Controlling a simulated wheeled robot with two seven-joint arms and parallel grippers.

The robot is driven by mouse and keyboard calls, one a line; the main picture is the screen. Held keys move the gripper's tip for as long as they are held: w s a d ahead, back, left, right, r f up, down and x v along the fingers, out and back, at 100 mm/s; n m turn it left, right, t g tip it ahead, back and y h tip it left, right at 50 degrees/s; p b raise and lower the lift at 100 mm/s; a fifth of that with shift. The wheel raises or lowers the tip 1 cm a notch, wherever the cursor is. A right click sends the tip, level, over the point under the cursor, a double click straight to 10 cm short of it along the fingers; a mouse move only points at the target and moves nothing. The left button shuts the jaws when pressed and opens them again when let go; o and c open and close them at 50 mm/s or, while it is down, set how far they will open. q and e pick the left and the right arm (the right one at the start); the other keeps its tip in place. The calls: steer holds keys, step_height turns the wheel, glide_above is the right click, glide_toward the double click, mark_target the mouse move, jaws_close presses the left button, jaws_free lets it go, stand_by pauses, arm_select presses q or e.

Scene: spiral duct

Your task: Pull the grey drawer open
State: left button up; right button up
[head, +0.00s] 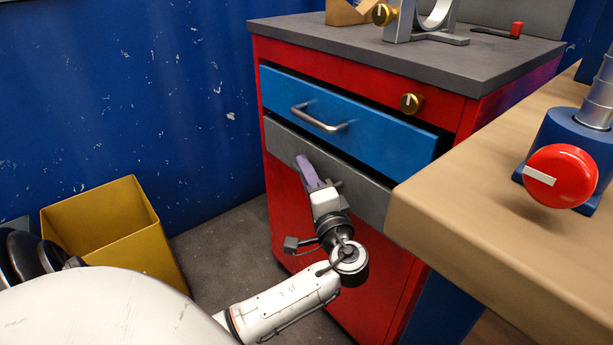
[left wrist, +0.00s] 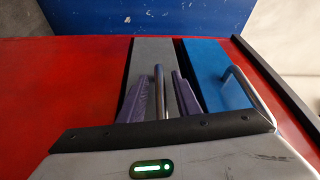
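The grey drawer (head: 370,197) is the lower drawer of a red cabinet, under the blue drawer, and its front looks shut. It also shows in the left wrist view (left wrist: 152,53), where its metal bar handle (left wrist: 159,88) stands between the purple fingers of my left gripper (left wrist: 161,78). The fingers are spread, one on each side of the handle, with narrow gaps visible. In the head view my left gripper (head: 304,163) is at the grey front and hides most of the handle. My right gripper is not in view.
The blue drawer (head: 385,137) above stands slightly out, with its own handle (head: 319,120). A wooden worktop (head: 480,210) with a red knob (head: 562,176) is close on the right. A yellow bin (head: 105,232) stands on the floor at left.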

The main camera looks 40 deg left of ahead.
arm_select(q)
jaws_close()
